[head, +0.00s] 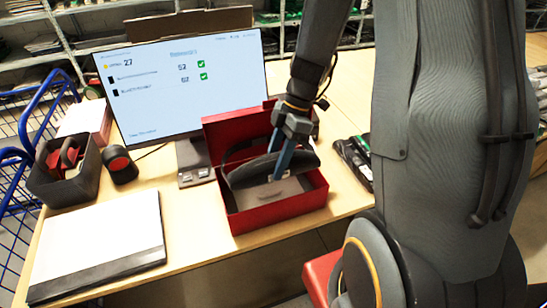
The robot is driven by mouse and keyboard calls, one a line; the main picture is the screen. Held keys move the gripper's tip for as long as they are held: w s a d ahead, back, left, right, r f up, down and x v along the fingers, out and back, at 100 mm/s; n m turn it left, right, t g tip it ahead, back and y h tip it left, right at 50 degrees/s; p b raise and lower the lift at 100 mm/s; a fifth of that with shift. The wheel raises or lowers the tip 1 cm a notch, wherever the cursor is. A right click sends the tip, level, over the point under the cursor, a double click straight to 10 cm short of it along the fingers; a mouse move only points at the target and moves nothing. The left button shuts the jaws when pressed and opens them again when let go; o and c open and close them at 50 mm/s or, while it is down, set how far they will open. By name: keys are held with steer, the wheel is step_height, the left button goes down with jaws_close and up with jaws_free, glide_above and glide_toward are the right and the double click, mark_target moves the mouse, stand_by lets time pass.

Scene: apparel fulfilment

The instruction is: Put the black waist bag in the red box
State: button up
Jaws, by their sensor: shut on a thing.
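The black waist bag (250,172) is in my gripper (281,170) in the head view. My gripper points down and is shut on the bag near its upper middle. The bag is over the opening of the red box (279,215), tilted, with its strap looping up at the left. Its lower edge appears within the box's outline; I cannot tell if it touches the box's bottom. The red box is open, its lid raised at the back, and stands on the wooden table. The gripper's fingertips are partly hidden against the bag.
A monitor (180,85) stands behind the box. A dark bin (66,187) with red items and a black-and-red scanner (120,164) are at the left. A white-and-black flat board (100,245) lies at front left. Dark packaged items (354,158) lie right of the box.

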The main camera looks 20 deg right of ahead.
step_height(320, 180, down, 15)
steer(key=b, duration=1.1)
steer(key=shift+r+b, duration=0.15)
steer(key=shift+b, duration=0.2)
steer(key=shift+d, duration=0.2)
steer(key=o, duration=1.4)
steer(key=shift+o, duration=0.2)
steer(key=o, duration=0.4)
steer(key=shift+r, duration=0.1)
